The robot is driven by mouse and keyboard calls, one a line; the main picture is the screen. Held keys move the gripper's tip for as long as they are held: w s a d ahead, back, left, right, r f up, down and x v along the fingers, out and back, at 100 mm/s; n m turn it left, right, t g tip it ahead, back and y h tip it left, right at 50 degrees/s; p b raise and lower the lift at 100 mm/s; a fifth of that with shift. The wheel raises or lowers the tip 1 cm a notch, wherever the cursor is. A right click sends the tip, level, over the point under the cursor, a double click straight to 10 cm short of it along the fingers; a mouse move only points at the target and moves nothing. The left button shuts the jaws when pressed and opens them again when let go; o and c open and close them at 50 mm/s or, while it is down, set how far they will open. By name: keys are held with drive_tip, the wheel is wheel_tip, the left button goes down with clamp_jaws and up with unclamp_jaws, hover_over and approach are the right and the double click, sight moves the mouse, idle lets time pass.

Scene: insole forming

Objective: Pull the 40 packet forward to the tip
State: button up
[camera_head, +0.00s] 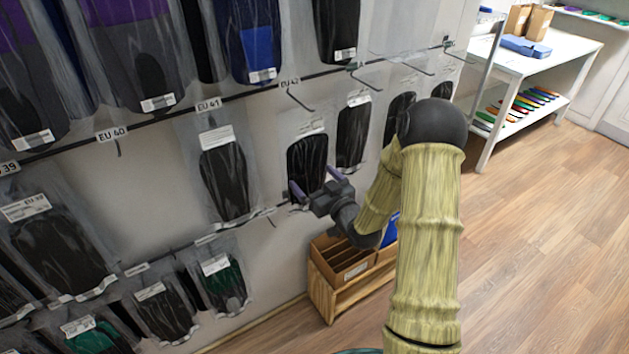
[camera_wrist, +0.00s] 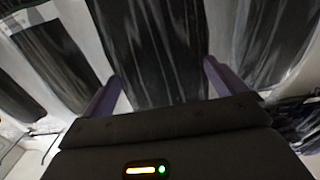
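The EU 40 label (camera_head: 112,133) is on the dark rail at the left, with a short hook below it. No packet hangs directly under that label, and I cannot read a 40 on any packet. My gripper (camera_head: 316,182) is at the lower end of a clear packet with a black insole (camera_head: 306,158), below and right of the EU 42 label (camera_head: 290,82). Its purple fingers are spread wide. In the wrist view the black packet (camera_wrist: 150,45) shows beyond and between the open fingers (camera_wrist: 160,86). Contact is unclear.
Another black packet (camera_head: 227,178) hangs left of my gripper, and one hangs close on the right (camera_head: 353,132). Lower packets (camera_head: 165,308) hang at the left. A wooden box stand (camera_head: 337,293) is below. A white table (camera_head: 545,58) is at the back right.

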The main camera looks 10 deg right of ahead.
drive_tip(key=shift+s+d+f, duration=0.1)
drive_tip(key=shift+s+d, duration=0.15)
drive_tip(key=shift+s, duration=0.35)
drive_tip(key=p+v, duration=0.9)
drive_tip(key=v, duration=0.7)
